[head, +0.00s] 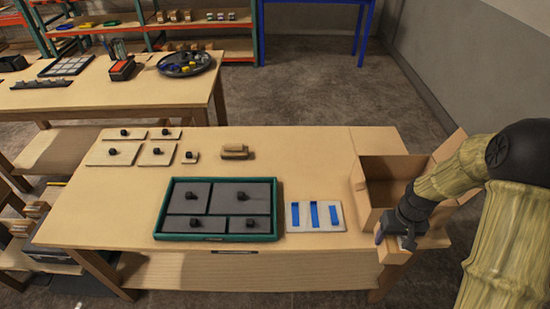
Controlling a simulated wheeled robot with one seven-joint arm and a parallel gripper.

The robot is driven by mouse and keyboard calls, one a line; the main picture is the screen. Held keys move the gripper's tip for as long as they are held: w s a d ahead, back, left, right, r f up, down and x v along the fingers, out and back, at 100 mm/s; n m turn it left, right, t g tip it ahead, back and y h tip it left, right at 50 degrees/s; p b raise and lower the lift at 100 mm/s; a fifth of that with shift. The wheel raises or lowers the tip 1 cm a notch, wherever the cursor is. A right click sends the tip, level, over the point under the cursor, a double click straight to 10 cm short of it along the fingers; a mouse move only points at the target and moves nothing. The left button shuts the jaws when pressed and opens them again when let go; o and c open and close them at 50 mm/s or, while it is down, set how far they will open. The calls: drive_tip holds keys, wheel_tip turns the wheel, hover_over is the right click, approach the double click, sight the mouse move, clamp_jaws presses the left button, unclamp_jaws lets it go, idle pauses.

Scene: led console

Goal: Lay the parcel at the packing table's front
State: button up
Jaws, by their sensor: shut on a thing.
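My gripper (393,243) is at the front right of the near wooden table (110,205), in front of the open cardboard box. It points down and is shut on a small light-brown parcel (393,256), which shows just below the fingers at the table's front edge. The arm and fingers hide part of the parcel. I cannot tell whether it touches the table top.
The open cardboard box (365,190) stands just behind my gripper. A green-rimmed tray (160,224) and a white plate with blue strips (335,207) lie left of it. Knobbed plates (112,154) lie back left. The table's front left is clear. Another table (120,95) stands behind.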

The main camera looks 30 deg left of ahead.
drive_tip(key=s+d+f+m+b, duration=0.1)
drive_tip(key=d+f, duration=0.3)
drive_tip(key=f, duration=0.5)
drive_tip(key=s+d+f+m, duration=0.1)
drive_tip(key=d+f+m, duration=0.2)
drive_tip(key=f, duration=0.7)
drive_tip(key=s+d+f+m+b, duration=0.1)
drive_tip(key=d+f, duration=0.4)
drive_tip(key=f, duration=0.5)
drive_tip(key=shift+s+d+f+m+b, duration=0.15)
drive_tip(key=shift+s+f+m+b, duration=0.1)
drive_tip(key=shift+m+b, duration=0.15)
drive_tip(key=shift+s, duration=0.1)
